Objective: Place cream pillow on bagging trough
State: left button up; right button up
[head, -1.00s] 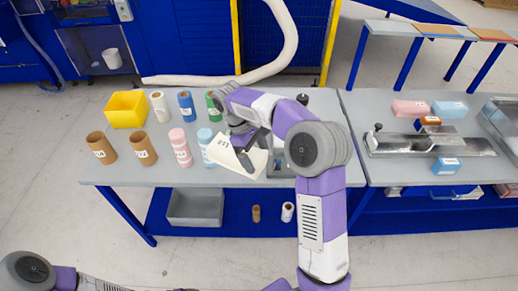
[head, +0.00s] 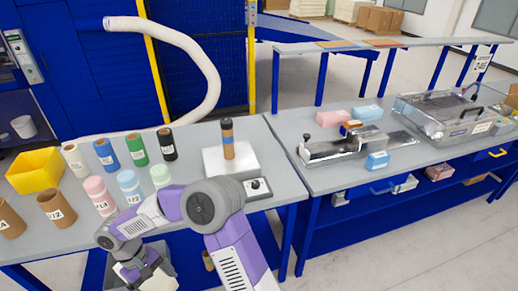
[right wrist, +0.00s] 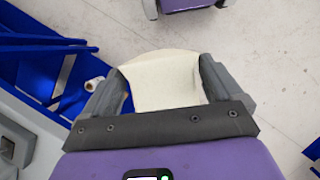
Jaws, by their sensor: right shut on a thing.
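The cream pillow (right wrist: 165,80) fills the space between the fingers of my right gripper (right wrist: 162,90) in the right wrist view, and both fingers press on its sides. In the head view the right gripper (head: 145,272) hangs low in front of the left table's front edge, pointing down; the pillow is mostly hidden there. A long metal trough (head: 398,139), which I take as the bagging trough, lies on the right table, well to the right of the gripper. My left gripper is out of view.
The left table (head: 270,150) holds a yellow bin (head: 36,172), several labelled rolls and a press-like device (head: 228,155) with a brown cylinder. Pink (head: 333,118) and blue (head: 377,160) blocks sit by the trough. A clear-lidded machine (head: 455,115) stands further right.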

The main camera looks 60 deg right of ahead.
aim_at(329, 154)
jog(key=u, duration=1.25)
jog(key=k, duration=1.7)
jog(key=z, duration=2.2)
